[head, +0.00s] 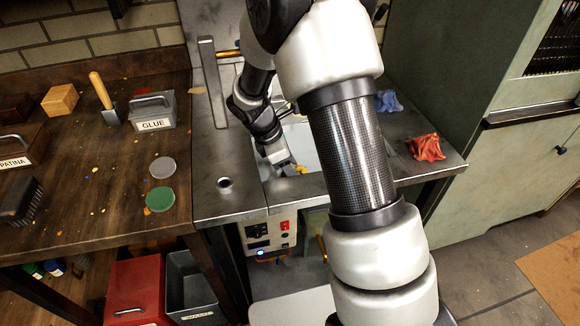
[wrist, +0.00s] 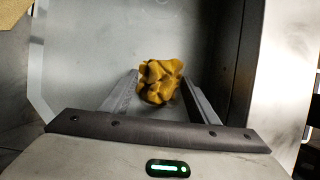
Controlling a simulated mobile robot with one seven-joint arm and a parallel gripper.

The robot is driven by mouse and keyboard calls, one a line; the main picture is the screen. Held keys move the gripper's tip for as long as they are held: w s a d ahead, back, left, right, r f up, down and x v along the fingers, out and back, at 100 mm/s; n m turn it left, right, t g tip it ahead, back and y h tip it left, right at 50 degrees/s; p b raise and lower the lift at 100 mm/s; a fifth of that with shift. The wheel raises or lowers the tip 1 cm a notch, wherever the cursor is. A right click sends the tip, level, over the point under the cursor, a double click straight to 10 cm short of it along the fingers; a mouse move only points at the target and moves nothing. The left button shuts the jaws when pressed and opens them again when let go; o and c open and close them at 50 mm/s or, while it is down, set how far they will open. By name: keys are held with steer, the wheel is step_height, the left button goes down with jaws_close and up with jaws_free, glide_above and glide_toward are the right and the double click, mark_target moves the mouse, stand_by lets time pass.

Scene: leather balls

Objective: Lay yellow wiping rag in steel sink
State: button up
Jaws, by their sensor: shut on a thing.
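The yellow wiping rag (wrist: 160,82) is a crumpled bundle between the two fingers of my gripper (wrist: 158,92) in the wrist view. The gripper is shut on it. The steel sink (wrist: 85,55) fills most of the wrist view behind the rag, with grey walls and floor. In the head view my gripper (head: 292,168) points down at the sink (head: 302,145), and a bit of the yellow rag (head: 301,169) shows at its tips. My arm hides much of the sink there. I cannot tell whether the rag touches the sink floor.
A red rag (head: 427,147) and a blue rag (head: 388,101) lie on the counter right of the sink. The wooden bench at left holds a glue box (head: 152,110), a scraper (head: 104,98) and a green disc (head: 160,199).

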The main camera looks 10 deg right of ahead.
steer(key=shift+w+f, duration=0.15)
steer(key=shift+w, duration=0.45)
steer(key=w, duration=0.1)
steer(key=w+f+b, duration=0.1)
steer(key=shift+w, duration=0.4)
steer(key=shift+f, duration=0.2)
steer(key=o, duration=1)
steer(key=shift+o, duration=0.2)
